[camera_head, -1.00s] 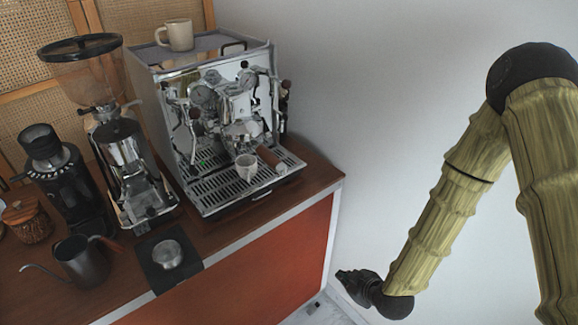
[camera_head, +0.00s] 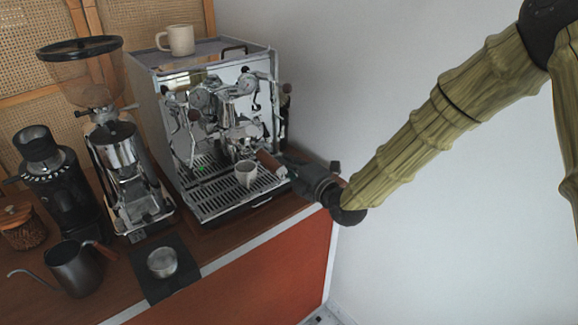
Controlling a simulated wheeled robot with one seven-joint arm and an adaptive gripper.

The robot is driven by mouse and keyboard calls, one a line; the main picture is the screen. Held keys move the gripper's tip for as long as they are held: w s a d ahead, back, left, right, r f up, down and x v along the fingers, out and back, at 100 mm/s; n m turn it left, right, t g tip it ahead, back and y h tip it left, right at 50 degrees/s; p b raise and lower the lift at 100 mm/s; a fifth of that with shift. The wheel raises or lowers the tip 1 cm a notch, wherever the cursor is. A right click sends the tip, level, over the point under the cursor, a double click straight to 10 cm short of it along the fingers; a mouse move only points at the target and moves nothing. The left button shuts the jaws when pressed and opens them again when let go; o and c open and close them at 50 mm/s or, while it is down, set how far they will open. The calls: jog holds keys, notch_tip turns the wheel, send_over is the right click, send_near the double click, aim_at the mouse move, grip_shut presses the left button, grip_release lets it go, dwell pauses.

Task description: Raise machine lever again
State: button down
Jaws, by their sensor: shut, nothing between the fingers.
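The chrome espresso machine (camera_head: 172,120) stands at the right end of the cart. Its front carries gauges, knobs and the brew group (camera_head: 240,130); I cannot clearly make out which part is the lever. A portafilter with a brown handle (camera_head: 268,161) is in the group. A small white cup (camera_head: 246,173) stands on the drip tray (camera_head: 215,205) below. My gripper (camera_head: 285,170) is at the machine's front right, close to the portafilter handle and drip tray. It is shut with nothing held. I cannot tell whether it touches the machine.
A beige mug (camera_head: 180,40) sits on top of the machine. To the left are a grinder (camera_head: 118,150), a smaller black grinder (camera_head: 60,185), a kettle (camera_head: 75,268) and a tamper mat (camera_head: 150,287) with a metal piece (camera_head: 162,262). A white wall (camera_head: 400,80) is at right.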

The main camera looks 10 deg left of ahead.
jog(key=p+x, duration=0.1)
jog(key=x, duration=0.4)
jog(key=shift+w+a, duration=0.15)
jog(key=shift+w+a+f, duration=0.1)
jog(key=shift+f, duration=0.05)
jog(key=shift+b, duration=0.35)
jog(key=shift+w+a, duration=0.1)
jog(key=shift+a, duration=0.1)
